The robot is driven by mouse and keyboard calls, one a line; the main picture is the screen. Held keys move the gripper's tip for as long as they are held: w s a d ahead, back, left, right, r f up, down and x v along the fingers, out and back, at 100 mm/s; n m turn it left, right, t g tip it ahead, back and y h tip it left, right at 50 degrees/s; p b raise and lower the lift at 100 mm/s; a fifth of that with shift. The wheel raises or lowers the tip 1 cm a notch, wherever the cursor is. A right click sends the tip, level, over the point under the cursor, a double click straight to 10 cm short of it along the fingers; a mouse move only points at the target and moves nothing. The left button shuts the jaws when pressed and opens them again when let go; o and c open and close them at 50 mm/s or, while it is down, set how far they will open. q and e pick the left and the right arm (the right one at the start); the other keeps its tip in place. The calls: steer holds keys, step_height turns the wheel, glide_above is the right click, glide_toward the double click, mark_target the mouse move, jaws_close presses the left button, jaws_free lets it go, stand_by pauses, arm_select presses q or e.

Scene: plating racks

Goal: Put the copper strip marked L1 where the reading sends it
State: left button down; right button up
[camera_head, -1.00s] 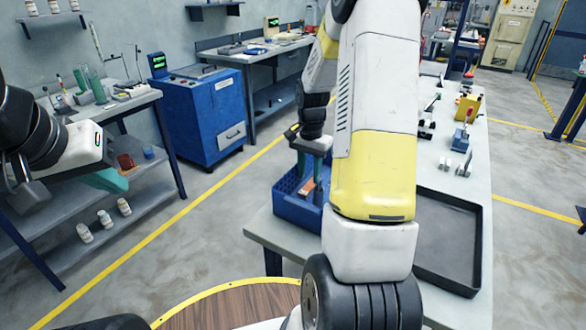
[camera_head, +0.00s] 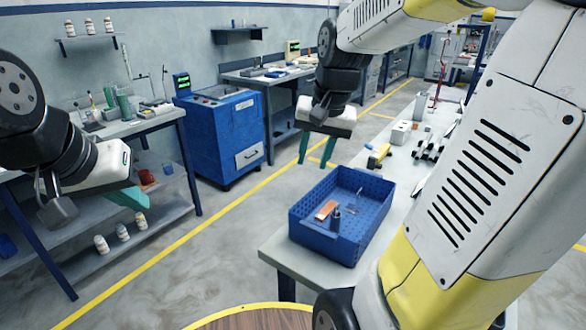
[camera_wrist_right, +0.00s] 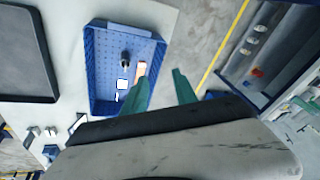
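A copper-coloured strip (camera_head: 327,210) lies in the blue crate (camera_head: 318,244) on the near end of the bench. I cannot read any marking on it. In the right wrist view the strip (camera_wrist_right: 141,68) shows beside one fingertip. My right gripper (camera_head: 317,160) is open and empty, raised beyond the crate in the head view, its teal fingers pointing down and apart. The fingers also show in the right wrist view (camera_wrist_right: 162,85). My left gripper (camera_head: 128,198) hangs by the left bench. Its teal fingers overlap, so its opening is unclear.
A small dark item (camera_head: 335,217) and a thin metal piece stand or lie in the crate near the strip. A blue cabinet (camera_head: 222,137) with a small screen stands at the back. Small fixtures line the bench beyond the crate. A dark tray (camera_wrist_right: 28,55) lies beside the crate.

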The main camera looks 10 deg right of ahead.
steer(key=s+a+r+n+t, duration=0.1)
steer(key=s+a+n, duration=0.1)
steer(key=s, duration=0.3)
steer(key=s+a+r+n+t+y, duration=0.1)
steer(key=s+a+n, duration=0.2)
steer(key=s, duration=0.2)
steer(key=shift+s+t, duration=0.3)
steer(key=shift+t, duration=0.1)
